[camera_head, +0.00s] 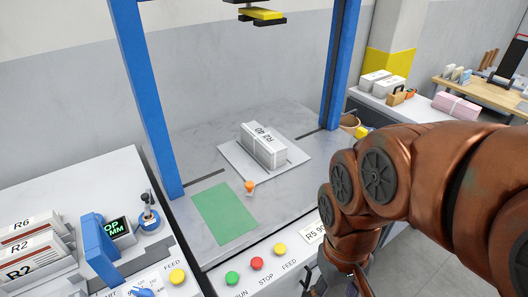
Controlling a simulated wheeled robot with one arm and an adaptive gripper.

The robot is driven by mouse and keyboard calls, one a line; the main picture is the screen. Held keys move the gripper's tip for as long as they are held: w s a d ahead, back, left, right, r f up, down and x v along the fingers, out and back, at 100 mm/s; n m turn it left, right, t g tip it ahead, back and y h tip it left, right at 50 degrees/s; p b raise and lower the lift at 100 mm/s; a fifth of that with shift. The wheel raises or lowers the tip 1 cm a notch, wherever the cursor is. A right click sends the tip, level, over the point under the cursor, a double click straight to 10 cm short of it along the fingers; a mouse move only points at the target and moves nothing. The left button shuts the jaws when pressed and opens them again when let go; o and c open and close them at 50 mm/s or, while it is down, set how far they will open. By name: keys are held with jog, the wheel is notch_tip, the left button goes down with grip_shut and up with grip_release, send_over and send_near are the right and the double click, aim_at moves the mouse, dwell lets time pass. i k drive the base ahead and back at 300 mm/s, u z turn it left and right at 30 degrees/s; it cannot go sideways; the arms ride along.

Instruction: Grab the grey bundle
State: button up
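A grey bundle (264,149), tied with bands and with printed marks on its top, lies on a flat pale plate (237,161) on the grey machine table. My gripper (343,287) is at the bottom edge of the view, below and right of the bundle and apart from it. The gripper is dark and partly cut off by the frame, so its fingers do not show clearly.
Blue posts (147,95) flank the table, with a yellow-and-black part (262,16) hanging above. A green mat (225,212) and small orange item (249,186) lie in front. Buttons (256,263) line the front edge. Other bundles (30,250) stand left; a pink one (457,106) lies right.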

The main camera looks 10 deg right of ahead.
aim_at(267, 147)
jog(key=z, duration=0.05)
jog(key=k, duration=1.15)
jog(key=u, duration=0.85)
jog(key=i, duration=1.25)
jog(key=z, duration=0.35)
